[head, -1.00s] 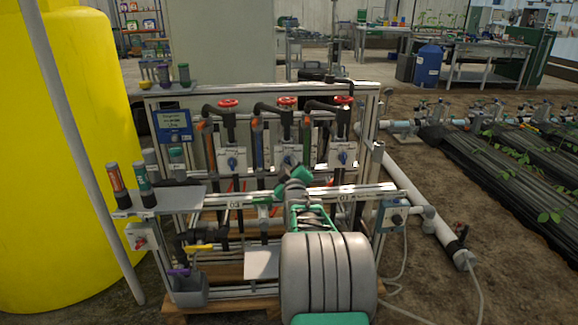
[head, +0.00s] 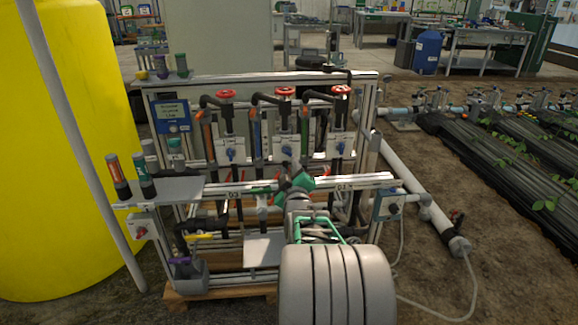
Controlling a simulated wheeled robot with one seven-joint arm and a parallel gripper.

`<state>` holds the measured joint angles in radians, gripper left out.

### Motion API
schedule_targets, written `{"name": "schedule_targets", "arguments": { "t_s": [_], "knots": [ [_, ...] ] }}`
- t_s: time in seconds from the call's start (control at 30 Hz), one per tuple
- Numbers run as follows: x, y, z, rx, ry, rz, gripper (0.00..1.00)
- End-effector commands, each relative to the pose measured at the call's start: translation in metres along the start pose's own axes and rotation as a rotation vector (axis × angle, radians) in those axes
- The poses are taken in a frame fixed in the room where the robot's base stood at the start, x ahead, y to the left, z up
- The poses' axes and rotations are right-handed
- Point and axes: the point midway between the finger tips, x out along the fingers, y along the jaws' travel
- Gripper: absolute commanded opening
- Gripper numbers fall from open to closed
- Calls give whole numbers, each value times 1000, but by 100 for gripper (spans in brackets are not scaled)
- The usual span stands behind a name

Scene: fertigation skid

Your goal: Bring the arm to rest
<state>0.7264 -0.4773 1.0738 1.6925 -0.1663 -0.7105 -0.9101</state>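My arm reaches forward from the bottom of the head view, with its ribbed grey link nearest the camera. My gripper (head: 295,185) is at the arm's far end, in front of the skid's lower rail (head: 350,183). It shows from behind as small grey and green parts. Its fingertips are not clear, so I cannot tell whether it is open or shut. I see nothing held in it. The arm hides part of the lower pipework behind it.
The skid has red-handled valves (head: 284,92) above and a grey shelf with bottles (head: 178,190) at left. A yellow tank (head: 60,150) stands at far left. A white pipe (head: 420,195) runs along the right, beside black-covered plant rows (head: 510,170). Bare ground lies between pipe and rows.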

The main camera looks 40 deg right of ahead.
Motion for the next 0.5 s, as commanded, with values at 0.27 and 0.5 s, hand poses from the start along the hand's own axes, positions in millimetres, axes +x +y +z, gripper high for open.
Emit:
{"name": "schedule_targets", "arguments": {
  "t_s": [0.27,0.5],
  "knots": [
    [-4,2,-41,41,-13,-82,32],
    [-83,-22,-192,226,-220,-520,32]
  ]
}}
